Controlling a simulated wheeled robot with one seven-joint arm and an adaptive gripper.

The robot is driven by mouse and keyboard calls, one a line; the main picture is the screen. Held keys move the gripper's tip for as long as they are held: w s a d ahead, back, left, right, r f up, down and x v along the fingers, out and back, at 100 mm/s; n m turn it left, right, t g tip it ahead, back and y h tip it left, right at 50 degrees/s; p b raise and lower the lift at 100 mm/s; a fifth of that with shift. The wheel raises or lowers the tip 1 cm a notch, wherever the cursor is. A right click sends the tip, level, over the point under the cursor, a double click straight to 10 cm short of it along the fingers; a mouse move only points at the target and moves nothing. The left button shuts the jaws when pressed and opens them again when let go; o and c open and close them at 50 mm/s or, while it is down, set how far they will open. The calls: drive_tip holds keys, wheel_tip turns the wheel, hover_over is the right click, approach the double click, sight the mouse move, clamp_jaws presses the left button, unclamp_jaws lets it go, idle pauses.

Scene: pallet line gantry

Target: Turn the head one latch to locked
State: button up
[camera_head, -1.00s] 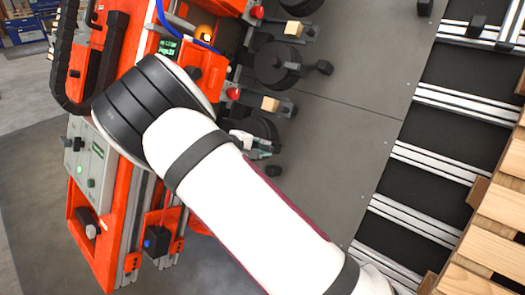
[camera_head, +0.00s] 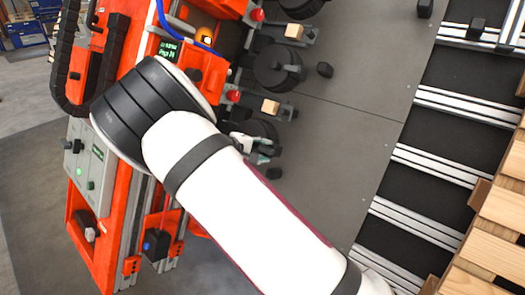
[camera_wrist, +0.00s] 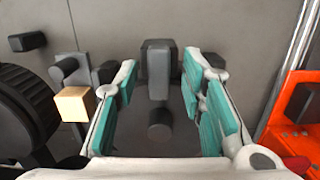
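In the wrist view a dark grey latch handle (camera_wrist: 158,72) stands between the two teal-padded fingers of my gripper (camera_wrist: 160,90). The fingers are apart, with a gap on both sides of the handle. A short dark peg (camera_wrist: 159,124) lies nearer the camera, below the handle. In the head view my gripper (camera_head: 260,149) is small and partly hidden behind my white arm, beside the lowest visible dark round head (camera_head: 259,128). Another round head with a lever (camera_head: 277,66) is above it. I cannot tell which head is number one.
A wooden block (camera_wrist: 75,104) and a black ribbed wheel (camera_wrist: 24,105) are left of my fingers. Orange machine framing (camera_wrist: 296,110) is close on the right. In the head view a control box (camera_head: 88,165) is at left and a wooden pallet (camera_head: 497,210) at right.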

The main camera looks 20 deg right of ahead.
drive_tip(key=v, duration=1.2)
drive_tip(key=s+d+r+m+g+y, duration=0.2)
drive_tip(key=s+d+r, duration=0.15)
drive_tip(key=s, duration=0.35)
drive_tip(key=s+d+r+m+g+y, duration=0.1)
drive_tip(key=s+d+r+g+y, duration=0.15)
drive_tip(key=s+d, duration=0.4)
drive_tip(key=s+d+r+m+g+y, duration=0.2)
drive_tip(key=s+d+r, duration=0.1)
drive_tip(key=s, duration=0.5)
drive_tip(key=s+a+r+m+y, duration=0.1)
drive_tip(key=s+y, duration=0.1)
drive_tip(key=s, duration=1.1)
drive_tip(key=s+a+r+m+y, duration=0.1)
drive_tip(key=s+a+y, duration=0.1)
drive_tip(key=s, duration=1.1)
wheel_tip(320, 180, up, 24)
drive_tip(key=t+p, duration=0.4)
drive_tip(key=p, duration=1.8)
drive_tip(key=shift+f+n, duration=0.2)
drive_tip(key=shift+n, duration=0.1)
